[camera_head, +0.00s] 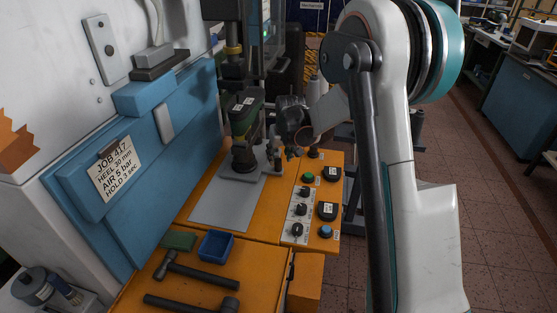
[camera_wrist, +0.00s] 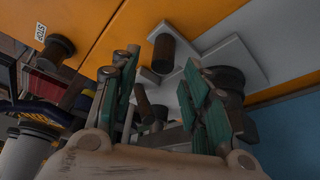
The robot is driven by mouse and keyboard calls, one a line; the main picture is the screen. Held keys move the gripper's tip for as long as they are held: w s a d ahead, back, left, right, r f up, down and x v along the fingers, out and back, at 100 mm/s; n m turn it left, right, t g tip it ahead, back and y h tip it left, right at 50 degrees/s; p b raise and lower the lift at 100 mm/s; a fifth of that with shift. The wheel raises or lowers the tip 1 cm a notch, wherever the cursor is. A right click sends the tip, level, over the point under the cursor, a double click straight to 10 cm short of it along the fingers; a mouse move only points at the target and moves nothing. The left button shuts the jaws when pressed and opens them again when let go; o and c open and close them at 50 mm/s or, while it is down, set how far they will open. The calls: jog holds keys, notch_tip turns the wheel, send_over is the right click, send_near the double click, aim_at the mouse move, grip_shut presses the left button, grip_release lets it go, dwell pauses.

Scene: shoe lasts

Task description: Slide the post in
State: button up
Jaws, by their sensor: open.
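My gripper (camera_head: 292,128) hangs over the right part of the orange machine table, close beside the machine's head. In the wrist view its two green-padded fingers (camera_wrist: 160,95) stand apart, with a clear gap between them. A brown cylindrical post (camera_wrist: 163,54) shows just beyond the fingertips, near a light grey plate. A second, smaller brown cylinder (camera_wrist: 144,104) shows between the fingers; I cannot tell whether it touches them. In the head view a dark green labelled block (camera_head: 246,112) stands above a round black foot (camera_head: 243,161). The gripper partly hides what is beside it.
The grey plate (camera_head: 215,209) lies on the orange table. Control knobs and buttons (camera_head: 302,207) line its right side. A blue tray (camera_head: 216,246), a green block (camera_head: 179,241) and two hammers (camera_head: 200,274) lie at the front. A blue panel with a job card (camera_head: 116,168) borders the left.

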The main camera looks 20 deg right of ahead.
jog(key=v, duration=0.7)
jog(key=shift+r, duration=0.25)
jog(key=s+a+r+t, duration=0.1)
jog(key=s+a+r, duration=0.2)
jog(key=s+r, duration=0.45)
jog(key=s+a+r, duration=0.4)
jog(key=s, duration=0.7)
jog(key=s+a+f, duration=0.1)
jog(key=s, duration=0.7)
jog(key=s+a+f+t, duration=0.1)
jog(key=s+a+f, duration=0.1)
jog(key=s, duration=0.6)
jog(key=shift+s+n+t, duration=0.3)
jog(key=shift+s+n, duration=0.1)
